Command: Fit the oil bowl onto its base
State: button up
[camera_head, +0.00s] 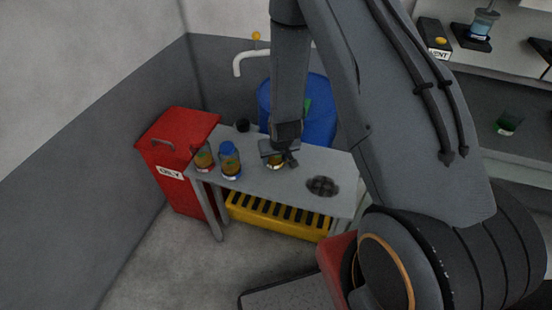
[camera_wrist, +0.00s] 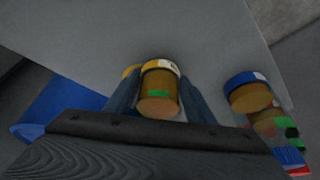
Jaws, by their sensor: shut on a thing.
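My gripper (camera_head: 280,154) is low over the grey table. It is shut on an amber bowl (camera_head: 275,163), which shows just under the fingers. In the wrist view the bowl (camera_wrist: 159,98) sits between my two fingers (camera_wrist: 160,85). It has a yellow and white band at one end and a green mark on its side. I cannot tell whether it touches the table. I cannot make out for sure which thing is the bowl's base.
A blue-topped jar (camera_head: 230,160) and another amber jar (camera_head: 204,159) stand left on the table (camera_head: 250,185). A dark round grating (camera_head: 323,186) is at right. A red bin (camera_head: 178,150) stands left. Shelves (camera_head: 510,75) hold fittings.

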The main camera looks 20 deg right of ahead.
jog(key=shift+f, duration=0.25)
jog(key=shift+f, duration=0.1)
jog(key=o, duration=1.3)
jog(key=shift+o, duration=0.2)
